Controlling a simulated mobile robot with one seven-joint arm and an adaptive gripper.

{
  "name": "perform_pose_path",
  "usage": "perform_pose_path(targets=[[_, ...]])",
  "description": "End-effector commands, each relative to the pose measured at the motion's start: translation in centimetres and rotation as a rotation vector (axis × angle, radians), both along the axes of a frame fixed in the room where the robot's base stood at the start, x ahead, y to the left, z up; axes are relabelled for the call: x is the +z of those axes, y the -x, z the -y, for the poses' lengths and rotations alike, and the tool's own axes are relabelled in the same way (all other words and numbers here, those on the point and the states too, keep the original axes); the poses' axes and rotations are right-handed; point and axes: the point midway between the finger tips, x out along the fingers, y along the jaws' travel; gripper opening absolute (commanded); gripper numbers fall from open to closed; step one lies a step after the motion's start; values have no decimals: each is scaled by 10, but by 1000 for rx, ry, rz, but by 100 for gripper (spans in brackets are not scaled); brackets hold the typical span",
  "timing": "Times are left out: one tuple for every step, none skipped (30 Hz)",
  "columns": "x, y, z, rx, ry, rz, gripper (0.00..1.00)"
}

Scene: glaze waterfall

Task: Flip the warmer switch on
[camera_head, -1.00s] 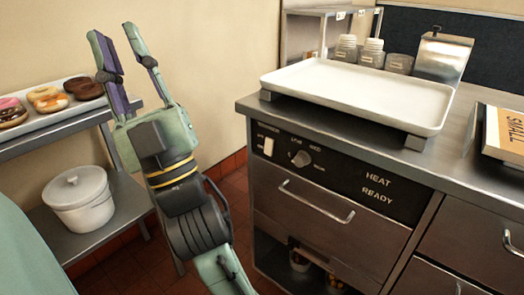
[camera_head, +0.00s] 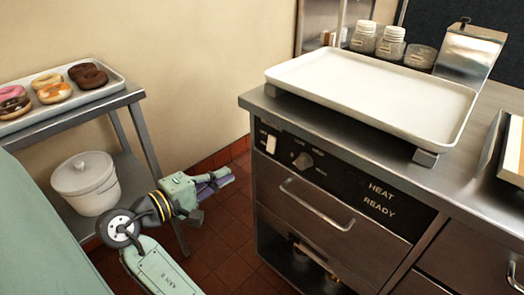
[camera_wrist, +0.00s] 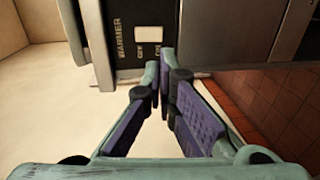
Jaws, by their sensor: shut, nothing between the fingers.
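The warmer switch (camera_head: 271,144) is a small white rocker at the left end of the black control panel, on the front of the steel warmer (camera_head: 318,204). It also shows in the wrist view (camera_wrist: 148,34), beside the printed word WARMER. I cannot tell which way the rocker is set. My gripper (camera_head: 222,178) is left of the warmer, lower than the switch, with its fingers pointing right. In the wrist view my gripper (camera_wrist: 165,62) has its fingertips together and empty. They appear just below the switch there, and no contact with it is visible.
A round knob (camera_head: 303,161) is right of the switch, above the drawer handle (camera_head: 317,207). A white tray (camera_head: 372,97) sits on the counter above. A shelf with a doughnut tray (camera_head: 112,87) and a white lidded pot (camera_head: 86,180) stands left. Tiled floor lies between.

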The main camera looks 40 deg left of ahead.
Motion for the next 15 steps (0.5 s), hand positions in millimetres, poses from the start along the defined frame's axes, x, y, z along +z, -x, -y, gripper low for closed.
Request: perform_pose_path(targets=[[0, 0, 0, -3, 2, 0, 0], [0, 0, 1, -3, 2, 0, 0], [0, 0, 1, -3, 1, 0, 0], [0, 0, 0, -2, 1, 0, 0], [0, 0, 0, -2, 0, 0, 0], [0, 0, 0, -2, 0, 0, 0], [0, 0, 0, -2, 0, 0, 0], [0, 0, 0, -2, -1, 0, 0], [0, -1, 1, -2, -1, 0, 0], [0, -2, 1, -2, -1, 0, 0], [0, -4, 1, -3, -1, 0, 0], [-1, -7, 1, -3, -1, 0, 0], [-1, -10, 2, -4, 0, 0, 0], [-2, -14, 2, -5, 0, 0, 0], [-3, -20, 3, -6, 0, -1, 0]])
